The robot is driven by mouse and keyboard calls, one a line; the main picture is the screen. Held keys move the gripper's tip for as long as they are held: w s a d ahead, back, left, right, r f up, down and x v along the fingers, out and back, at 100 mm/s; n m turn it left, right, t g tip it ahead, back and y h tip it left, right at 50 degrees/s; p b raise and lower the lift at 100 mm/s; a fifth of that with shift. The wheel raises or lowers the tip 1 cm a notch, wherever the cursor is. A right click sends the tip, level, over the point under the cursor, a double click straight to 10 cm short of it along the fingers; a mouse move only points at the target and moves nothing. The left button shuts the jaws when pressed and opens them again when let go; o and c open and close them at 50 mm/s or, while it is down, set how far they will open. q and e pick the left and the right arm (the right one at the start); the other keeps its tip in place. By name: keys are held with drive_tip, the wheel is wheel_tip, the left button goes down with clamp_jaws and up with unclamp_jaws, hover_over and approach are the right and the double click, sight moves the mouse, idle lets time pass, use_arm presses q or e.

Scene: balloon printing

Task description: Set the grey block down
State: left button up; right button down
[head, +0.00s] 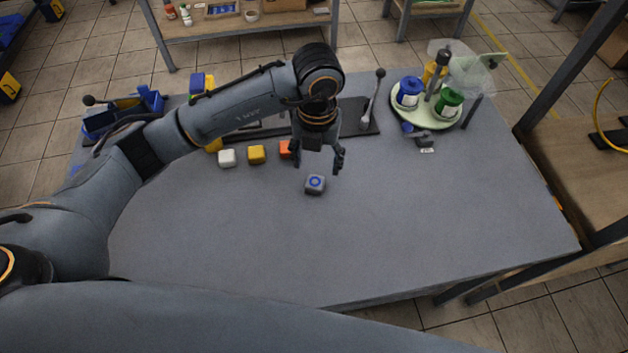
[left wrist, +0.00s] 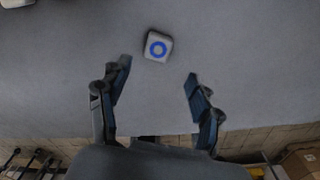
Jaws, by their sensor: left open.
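My right gripper is not in view.
White (head: 227,158), yellow (head: 256,154) and orange (head: 285,149) blocks stand in a row left of the gripper. A round green tray (head: 399,118) with blue and green containers is at the back right. The table's front and right are clear.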

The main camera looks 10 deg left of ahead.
sight(315, 182)
use_arm(q)
wheel_tip(315, 182, down, 3)
drive_tip(key=shift+r, duration=0.15)
drive_tip(key=f, duration=0.1)
drive_tip(key=f+p, duration=0.1)
drive_tip(key=f, duration=0.1)
drive_tip(key=f+p, duration=0.1)
drive_tip(key=shift+w+a+f, duration=0.15)
drive_tip(key=shift+a, duration=0.1)
drive_tip(key=shift+f, duration=0.45)
drive_tip(key=c, duration=1.1)
drive_tip(key=shift+c, duration=0.2)
